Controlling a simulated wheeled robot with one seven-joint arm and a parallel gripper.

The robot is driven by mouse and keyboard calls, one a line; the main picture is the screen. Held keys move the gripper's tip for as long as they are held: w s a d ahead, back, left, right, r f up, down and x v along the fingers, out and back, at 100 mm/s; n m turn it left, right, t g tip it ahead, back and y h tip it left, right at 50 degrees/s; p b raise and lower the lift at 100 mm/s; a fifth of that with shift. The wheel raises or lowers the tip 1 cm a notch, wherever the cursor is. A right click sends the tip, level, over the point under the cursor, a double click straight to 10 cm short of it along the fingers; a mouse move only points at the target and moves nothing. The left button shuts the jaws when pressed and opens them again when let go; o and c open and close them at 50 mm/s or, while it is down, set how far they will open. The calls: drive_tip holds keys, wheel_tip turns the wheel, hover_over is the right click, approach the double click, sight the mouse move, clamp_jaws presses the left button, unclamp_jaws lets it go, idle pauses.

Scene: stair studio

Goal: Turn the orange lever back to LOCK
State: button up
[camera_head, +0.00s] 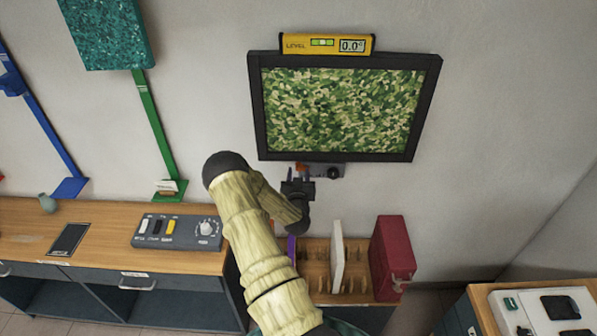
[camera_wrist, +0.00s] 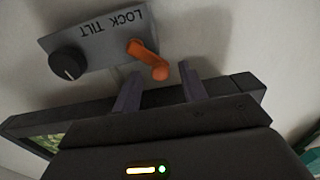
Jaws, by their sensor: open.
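The orange lever (camera_wrist: 148,58) is on a grey plate (camera_wrist: 108,40) lettered LOCK and TILT, upside down in the wrist view. The lever slants down and right there, ending in a round orange tip. My gripper (camera_wrist: 160,85) is open, its fingers on either side of the tip's line with a gap to each; I cannot tell whether the tip is between them in depth. In the head view the lever (camera_head: 301,169) is a small orange patch under the framed panel (camera_head: 428,105), and my gripper (camera_head: 297,187) is just below it, partly hiding it.
A black knob (camera_wrist: 67,64) is on the same plate. A yellow level (camera_head: 327,44) reading 0.0° sits on the frame's top. Below are a wooden rack (camera_head: 315,275) and a red case (camera_head: 392,257). A grey switch box (camera_head: 177,232) is on the left counter (camera_head: 105,257).

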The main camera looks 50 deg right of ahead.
drive_tip(key=shift+w+d, duration=0.15)
clamp_jaws()
drive_tip(key=shift+f, duration=0.1)
drive_tip(key=shift+f+b, duration=0.1)
drive_tip(key=shift+b, duration=0.4)
drive_tip(key=n+b, duration=0.2)
drive_tip(key=b, duration=0.1)
drive_tip(key=shift+w+a+f, duration=0.15)
drive_tip(key=shift+a+f, duration=0.05)
drive_tip(key=shift+r, duration=0.1)
unclamp_jaws()
